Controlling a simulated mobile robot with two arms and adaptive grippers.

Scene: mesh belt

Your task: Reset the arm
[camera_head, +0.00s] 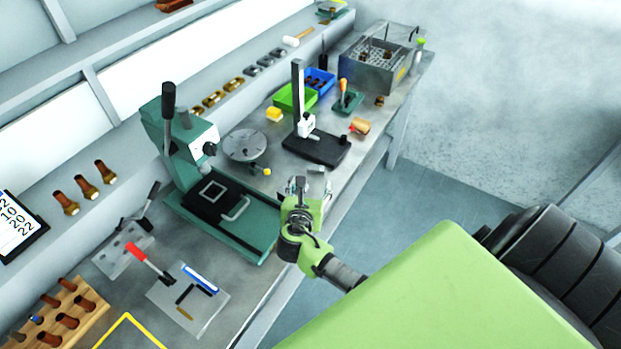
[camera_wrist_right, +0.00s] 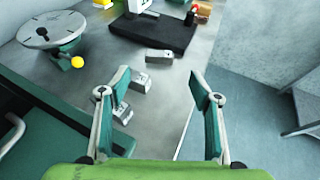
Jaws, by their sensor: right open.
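My right gripper (camera_head: 307,190) is over the front edge of the workbench (camera_head: 345,176), beside the green press (camera_head: 182,150). In the right wrist view my right gripper (camera_wrist_right: 162,88) is open, its two fingers wide apart with nothing between them. Small grey metal blocks (camera_wrist_right: 141,80) lie on the bench beyond and beside its left finger. My right arm comes in from the lower right of the head view. My left gripper does not show in either view.
A round plate (camera_head: 247,146) and a black-based stand (camera_head: 318,148) are behind the gripper. Green (camera_head: 295,97) and blue (camera_head: 319,82) bins and a metal tank (camera_head: 376,62) stand farther back. A red-handled tool (camera_head: 137,253) lies nearer. Open floor (camera_head: 450,185) is to the right.

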